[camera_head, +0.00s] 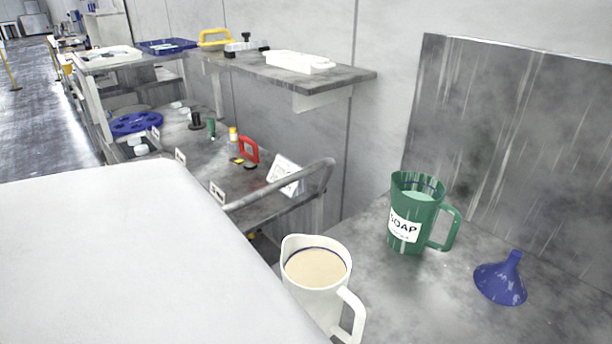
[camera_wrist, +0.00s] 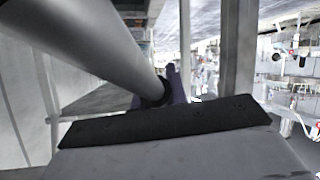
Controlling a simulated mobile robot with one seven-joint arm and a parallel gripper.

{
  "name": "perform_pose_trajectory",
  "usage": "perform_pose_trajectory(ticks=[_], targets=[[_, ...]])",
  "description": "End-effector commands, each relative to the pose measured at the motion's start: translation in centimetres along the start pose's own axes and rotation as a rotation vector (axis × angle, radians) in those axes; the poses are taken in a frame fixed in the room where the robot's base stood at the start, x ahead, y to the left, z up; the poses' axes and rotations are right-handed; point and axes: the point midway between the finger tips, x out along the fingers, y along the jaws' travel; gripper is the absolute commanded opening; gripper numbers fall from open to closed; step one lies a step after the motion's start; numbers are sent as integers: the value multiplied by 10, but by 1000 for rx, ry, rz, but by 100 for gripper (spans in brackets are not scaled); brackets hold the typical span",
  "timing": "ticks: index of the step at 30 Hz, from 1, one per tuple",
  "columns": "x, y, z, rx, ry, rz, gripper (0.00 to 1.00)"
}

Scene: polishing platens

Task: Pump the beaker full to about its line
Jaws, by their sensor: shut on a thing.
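In the wrist view a thick pale grey bar (camera_wrist: 95,40) runs from the upper left down to a dark end by my gripper (camera_wrist: 165,95). My gripper is shut, apparently on this bar, though the grip itself is mostly hidden. The dark bolted edge of my gripper's body fills the bottom of that view. My gripper does not show in the head view. I cannot make out a beaker with a fill line or a pump in either view.
A green jug labelled SOAP (camera_head: 406,228), a white jug (camera_head: 315,300) of beige liquid and a blue funnel (camera_head: 501,282) stand on a grey bench (camera_head: 440,300) at right. A cluttered shelf unit (camera_head: 340,80) stands behind. A large white surface covers the lower left.

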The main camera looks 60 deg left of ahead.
Motion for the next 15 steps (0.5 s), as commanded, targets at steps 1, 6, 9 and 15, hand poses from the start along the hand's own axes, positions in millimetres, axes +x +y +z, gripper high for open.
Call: perform_pose_trajectory(ticks=[1,6,9,15], targets=[[0,0,0,1,-1,0,0],[0,0,0,1,-1,0,32],[0,0,0,1,0,0,36],[0,0,0,0,0,0,36]])
